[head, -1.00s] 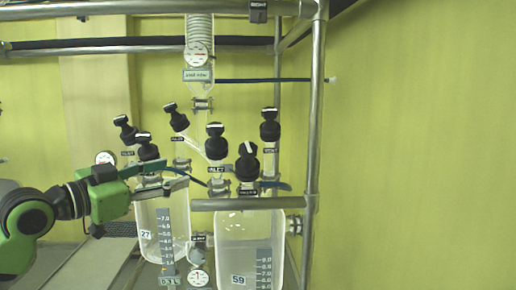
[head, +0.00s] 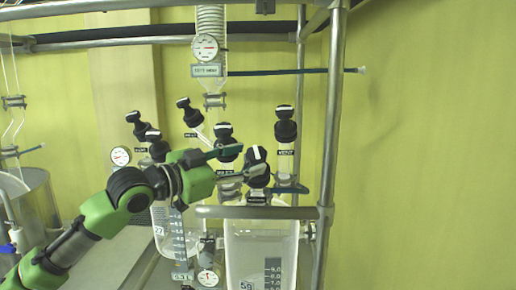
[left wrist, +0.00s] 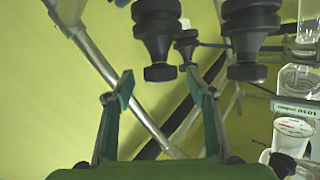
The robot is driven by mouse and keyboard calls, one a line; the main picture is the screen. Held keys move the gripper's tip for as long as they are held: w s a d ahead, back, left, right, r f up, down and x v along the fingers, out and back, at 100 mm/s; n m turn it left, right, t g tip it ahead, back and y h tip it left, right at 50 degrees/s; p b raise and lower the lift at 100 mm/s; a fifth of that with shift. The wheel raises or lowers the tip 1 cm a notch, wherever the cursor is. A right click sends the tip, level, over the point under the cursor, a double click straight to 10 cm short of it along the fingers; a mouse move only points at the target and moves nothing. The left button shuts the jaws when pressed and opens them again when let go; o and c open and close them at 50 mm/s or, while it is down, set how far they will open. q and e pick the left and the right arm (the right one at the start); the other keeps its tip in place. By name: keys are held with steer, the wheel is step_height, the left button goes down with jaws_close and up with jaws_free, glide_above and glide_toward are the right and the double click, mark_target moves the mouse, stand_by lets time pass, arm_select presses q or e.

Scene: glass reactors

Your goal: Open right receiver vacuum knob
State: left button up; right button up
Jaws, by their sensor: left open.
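A black knob with a white mark on its cap (head: 257,157) tops the front valve of the right glass receiver (head: 262,245); the small label below it is too blurred to read. My left gripper (head: 253,160) is open, with its green fingers reaching towards this knob from the left. In the left wrist view a black knob (left wrist: 160,40) lies ahead between the open fingertips (left wrist: 157,73), with nothing gripped. Whether the fingers touch it cannot be told. My right gripper is not in view.
Another black knob (head: 224,133) stands close behind my fingers, and one (head: 285,124) stands at the back right. A metal frame post (head: 331,120) rises at the right, and a horizontal rail (head: 255,212) crosses below the gripper. Open space lies right of the post.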

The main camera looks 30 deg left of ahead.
mark_target(248, 158)
arm_select(q)
steer(key=shift+w+d+r+p, duration=0.15)
steer(key=shift+w+r+p, duration=0.15)
steer(key=shift+w+p, duration=0.35)
steer(key=shift+p+x, duration=0.75)
steer(key=shift+x, duration=0.65)
steer(key=shift+f, duration=0.2)
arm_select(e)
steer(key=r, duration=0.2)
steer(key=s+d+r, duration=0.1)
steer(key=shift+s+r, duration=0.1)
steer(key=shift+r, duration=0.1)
arm_select(q)
steer(key=shift+c, duration=1.1)
steer(key=c, duration=0.9)
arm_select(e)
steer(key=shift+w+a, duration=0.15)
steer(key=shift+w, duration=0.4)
